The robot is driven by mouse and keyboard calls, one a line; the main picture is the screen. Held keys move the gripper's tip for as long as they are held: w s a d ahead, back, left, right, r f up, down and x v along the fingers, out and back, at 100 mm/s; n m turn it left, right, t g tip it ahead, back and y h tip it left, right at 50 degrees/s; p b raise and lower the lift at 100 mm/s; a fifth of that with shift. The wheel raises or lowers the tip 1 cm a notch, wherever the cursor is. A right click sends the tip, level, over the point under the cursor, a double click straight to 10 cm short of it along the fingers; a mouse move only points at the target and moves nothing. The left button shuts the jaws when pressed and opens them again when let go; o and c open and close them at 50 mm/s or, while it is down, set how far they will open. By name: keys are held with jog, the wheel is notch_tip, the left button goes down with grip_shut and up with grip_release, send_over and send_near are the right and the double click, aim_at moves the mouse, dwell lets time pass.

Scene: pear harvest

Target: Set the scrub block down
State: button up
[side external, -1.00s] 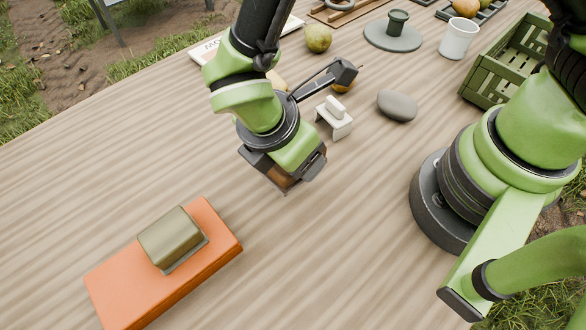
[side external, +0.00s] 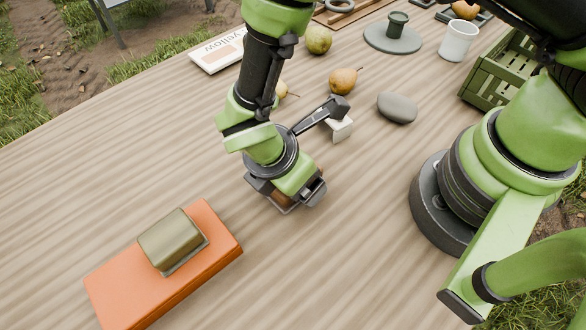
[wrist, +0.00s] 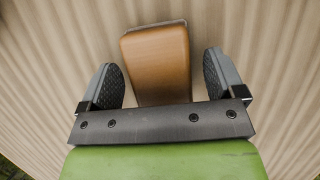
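The scrub block (wrist: 157,60) is brown with a thin dark edge at its far end. In the wrist view it sits between the fingers of my gripper (wrist: 162,82), with a gap showing on each side. My gripper is open around the block and low over the wooden table. In the side view my gripper (side external: 287,197) hides most of the block. The block appears to rest on the table, though its underside is hidden.
An orange slab (side external: 135,291) with an olive block (side external: 172,241) on it lies front left. A white cup (side external: 458,41) and green crate (side external: 495,76) stand back right.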

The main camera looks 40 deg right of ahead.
jog(key=shift+r, duration=0.1)
jog(key=v, duration=1.2)
jog(key=w+d+r+m+y, duration=0.25)
jog(key=d+r+m, duration=0.35)
jog(key=r, duration=0.3)
jog(key=s+d+r+m+t+y, duration=0.4)
jog(key=s+d+r+m+t, duration=0.3)
jog(key=d+m, duration=0.5)
jog(key=s+r+m, duration=0.2)
jog(key=s+m, duration=0.1)
jog(key=m, duration=0.1)
jog(key=shift+d+r, duration=0.35)
jog(key=shift+d, duration=0.05)
